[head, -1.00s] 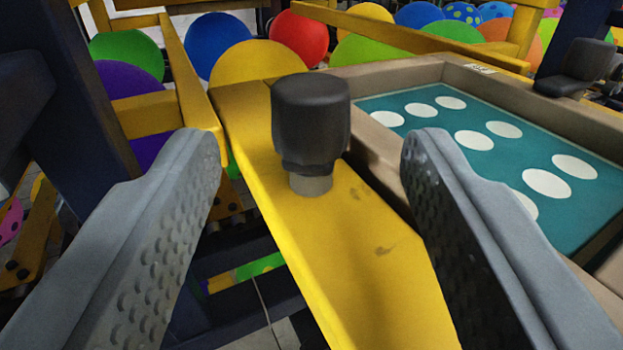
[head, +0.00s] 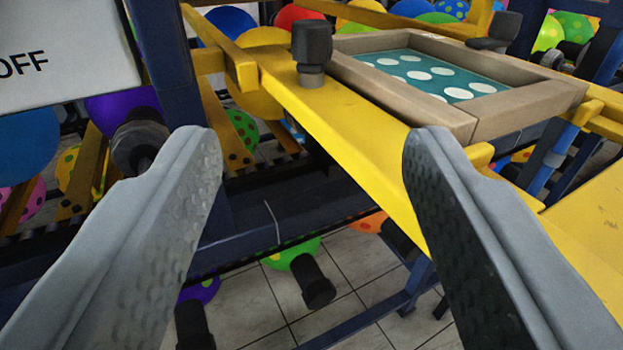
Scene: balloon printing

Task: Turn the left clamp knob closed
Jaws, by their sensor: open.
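The left clamp knob (head: 312,42) is a black, rounded cap on a short grey stem. It stands upright on a yellow bar (head: 345,118), left of the framed screen. My gripper (head: 308,140) is open and empty. Its two grey, dimpled fingers are in the foreground, and the knob is beyond them and higher in the picture, apart from both. A second black knob (head: 497,28) is at the screen's far right side.
The teal screen with white dots (head: 428,70) sits in a beige frame (head: 455,118). A dark blue post (head: 170,60) and a white panel reading "OFF" (head: 65,50) are at the left. Balloons fill the back, and more hang below above the tiled floor (head: 345,305).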

